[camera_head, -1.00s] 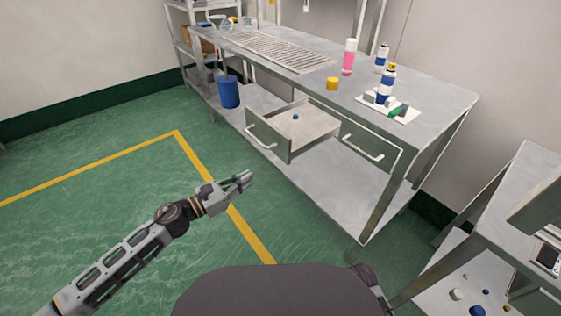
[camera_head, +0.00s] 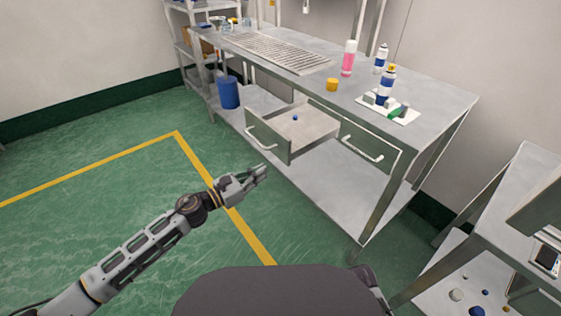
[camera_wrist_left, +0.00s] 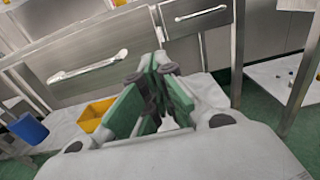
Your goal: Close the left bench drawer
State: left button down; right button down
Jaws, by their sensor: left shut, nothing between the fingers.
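The left bench drawer (camera_head: 270,143) stands pulled out under the bench top, with a small blue item (camera_head: 295,118) inside it. Its front and pale bar handle (camera_wrist_left: 88,67) show in the left wrist view, above and left of the fingers. My left gripper (camera_head: 262,171) is shut and empty, in front of and below the drawer front, apart from it. In the left wrist view its fingers (camera_wrist_left: 154,75) point toward the bench. The right drawer (camera_head: 362,145) looks closed. My right gripper is not in view.
The bench (camera_head: 440,91) carries a pink bottle (camera_head: 348,60), a yellow cup (camera_head: 332,84) and blue-white cans (camera_head: 385,85). A blue bin (camera_head: 228,92) stands on the lower shelf, left of the drawer. A second table (camera_head: 500,212) is at right. Green floor (camera_head: 90,230) is clear at left.

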aim_at(287, 158)
pick_arm(q)
jog(key=shift+x, duration=3.6)
jog(key=shift+w+d, duration=0.45)
jog(key=shift+d, duration=0.15)
